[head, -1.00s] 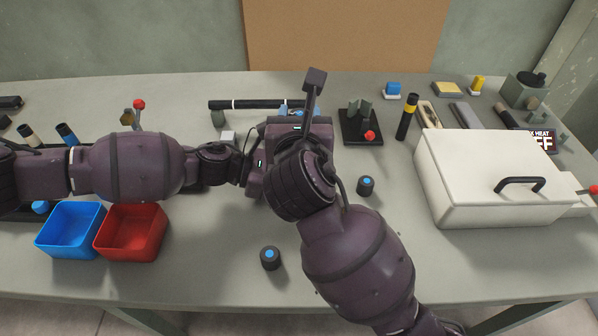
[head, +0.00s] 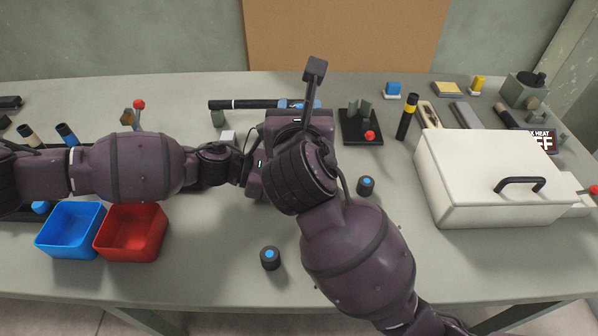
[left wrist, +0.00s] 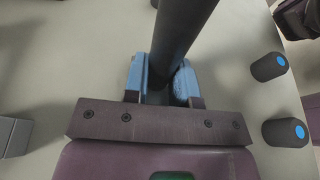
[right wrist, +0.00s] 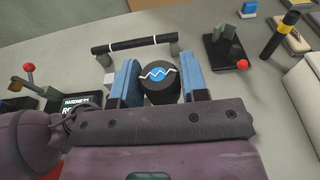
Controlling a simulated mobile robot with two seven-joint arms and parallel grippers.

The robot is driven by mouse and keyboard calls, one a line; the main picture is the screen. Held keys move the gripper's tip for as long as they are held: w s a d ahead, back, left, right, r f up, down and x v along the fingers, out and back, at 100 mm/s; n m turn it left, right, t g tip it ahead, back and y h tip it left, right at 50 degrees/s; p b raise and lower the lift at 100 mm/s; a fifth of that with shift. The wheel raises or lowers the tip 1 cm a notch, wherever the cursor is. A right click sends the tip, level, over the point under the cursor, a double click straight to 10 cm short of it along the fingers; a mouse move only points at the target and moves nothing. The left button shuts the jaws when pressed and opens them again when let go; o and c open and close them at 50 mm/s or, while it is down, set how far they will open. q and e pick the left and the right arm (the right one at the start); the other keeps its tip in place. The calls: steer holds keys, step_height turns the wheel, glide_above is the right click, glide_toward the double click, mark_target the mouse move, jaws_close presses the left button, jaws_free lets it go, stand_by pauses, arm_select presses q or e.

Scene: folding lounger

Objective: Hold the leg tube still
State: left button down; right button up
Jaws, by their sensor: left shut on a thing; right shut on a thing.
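The leg tube (left wrist: 182,40) is a dark round bar in the left wrist view. It runs from the top edge down between the blue pads of my left gripper (left wrist: 163,85), which is shut on it. My right gripper (right wrist: 160,88) is shut on a black round piece whose blue end face (right wrist: 159,73) carries a white zigzag. Whether that piece touches the leg tube is hidden.
A banded black bar (head: 260,104) rests on supports behind my grippers. Blue-topped black caps (head: 366,185) (head: 270,258) stand on the table. A blue bin (head: 70,231) and red bin (head: 132,234) are at left, a white lidded box (head: 490,180) at right. The front middle is mostly clear.

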arm_select(q)
steer(key=c, duration=0.9)
jaws_free()
steer(key=shift+o, duration=0.2)
steer(key=shift+a+f, duration=0.1)
steer(key=shift+v, duration=4.4)
steer(key=shift+s, duration=0.1)
